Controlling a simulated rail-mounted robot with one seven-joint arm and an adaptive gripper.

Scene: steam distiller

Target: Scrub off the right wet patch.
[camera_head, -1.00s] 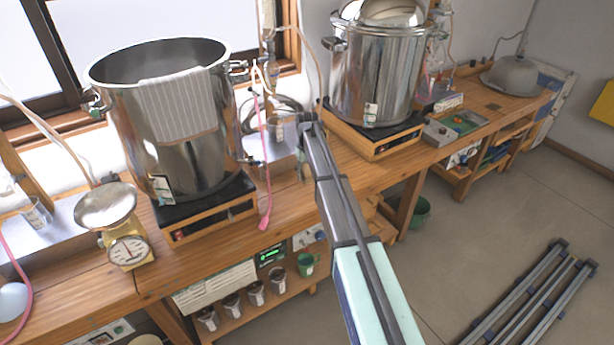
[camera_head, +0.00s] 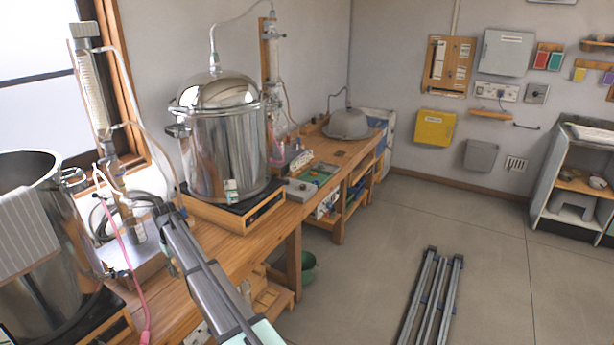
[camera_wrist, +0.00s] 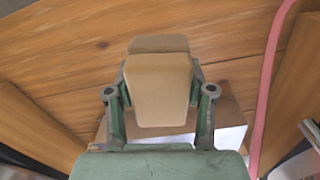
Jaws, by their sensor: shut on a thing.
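My gripper (camera_wrist: 159,78) shows in the wrist view, shut on a tan block (camera_wrist: 160,98) with a flat, tapered face. The block is between the two green-grey fingers. Behind it is the wooden bench top (camera_wrist: 75,60); I cannot tell whether the block touches the wood. In the head view my arm reaches over the bench (camera_head: 232,258) between the two large steel pots, and my gripper is hidden or too small to make out. I cannot make out a wet patch in either view.
A pink hose (camera_wrist: 268,85) runs close to the right of my gripper. The open pot (camera_head: 75,240) with a striped cloth stands at left, the lidded pot (camera_head: 225,150) on a wooden-framed burner beyond my arm. Grey rails (camera_head: 430,300) lie on the floor.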

